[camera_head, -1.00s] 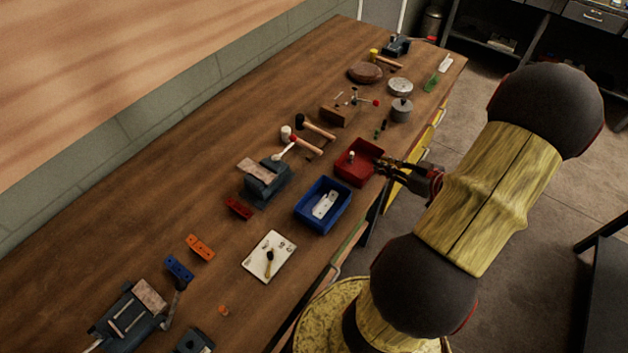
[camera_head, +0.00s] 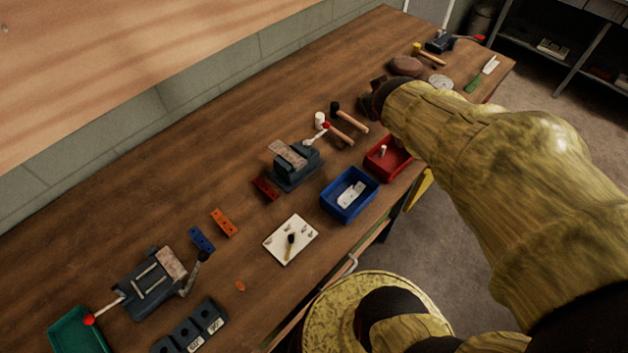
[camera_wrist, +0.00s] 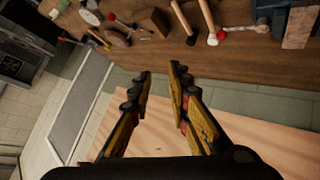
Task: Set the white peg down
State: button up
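A small white peg (camera_head: 382,151) stands in the red bin (camera_head: 376,169), towards its left side. My gripper (camera_wrist: 161,70) is open, with nothing between its fingers in the wrist view. In the head view my gripper (camera_head: 374,86) is mostly hidden by my forearm. It is over the table, beyond the red bin and apart from the peg. The peg cannot be made out in the wrist view.
A blue bin (camera_head: 328,204) holding a pale plate stands left of the red bin. Two hammers (camera_head: 344,136) and a vise (camera_head: 295,165) are close behind the bins. A white card (camera_head: 278,246) lies nearer. Bare wood runs along the wall side.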

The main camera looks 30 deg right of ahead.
jog(key=s+a+g+y, duration=0.1)
jog(key=s+a, duration=0.3)
jog(key=a, duration=0.4)
jog(key=s+a+n+g+y, duration=0.1)
jog(key=s+a+y, duration=0.2)
jog(key=a, duration=0.6)
jog(key=s+a+y, duration=0.2)
jog(key=s+a, duration=0.5)
jog(key=a, duration=0.1)
jog(key=shift+a+r+g, duration=0.35)
jog(key=shift+g, duration=0.05)
jog(key=shift+s, duration=0.1)
